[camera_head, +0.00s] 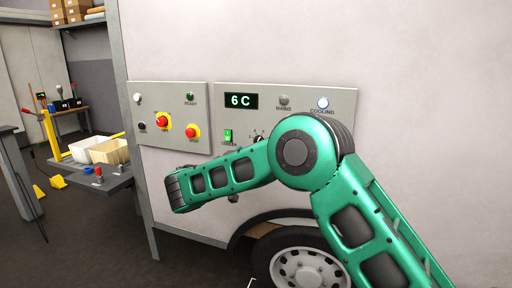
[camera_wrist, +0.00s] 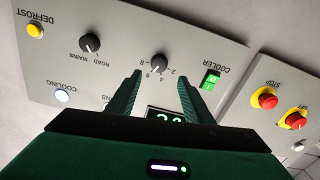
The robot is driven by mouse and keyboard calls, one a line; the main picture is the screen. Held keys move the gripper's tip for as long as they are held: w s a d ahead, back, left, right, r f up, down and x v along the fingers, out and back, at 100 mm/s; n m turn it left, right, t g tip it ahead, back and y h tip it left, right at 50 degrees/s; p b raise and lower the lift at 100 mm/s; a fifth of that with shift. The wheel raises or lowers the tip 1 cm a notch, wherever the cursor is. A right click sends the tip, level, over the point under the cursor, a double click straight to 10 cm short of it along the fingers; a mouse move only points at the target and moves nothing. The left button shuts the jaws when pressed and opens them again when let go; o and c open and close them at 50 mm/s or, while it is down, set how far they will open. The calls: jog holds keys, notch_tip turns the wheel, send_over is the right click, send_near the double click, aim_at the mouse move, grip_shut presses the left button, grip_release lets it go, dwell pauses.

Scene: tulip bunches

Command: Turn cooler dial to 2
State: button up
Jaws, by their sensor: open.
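The cooler dial (camera_wrist: 158,62) is a small black round knob on a grey panel, with numbers from 2 to 8 around it. Its pointer is too small to read. My gripper (camera_wrist: 160,77) has its two green fingers spread and empty, with the dial showing just beyond and between the tips, apparently apart from it. The wrist picture is upside down. In the head view the dial (camera_head: 258,139) shows just left of my arm's elbow, and my gripper is hidden. The display (camera_head: 241,101) reads 6 C. The green cooler switch (camera_head: 228,135) is left of the dial.
The road mains knob (camera_wrist: 90,43) and yellow defrost button (camera_wrist: 35,30) share the panel. A second panel with a red stop button (camera_head: 192,132) and a red-yellow switch (camera_head: 162,120) stands to the left.

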jog(key=x, duration=0.9)
jog(key=shift+d, duration=0.15)
jog(key=shift+w, duration=0.1)
jog(key=c, duration=1.1)
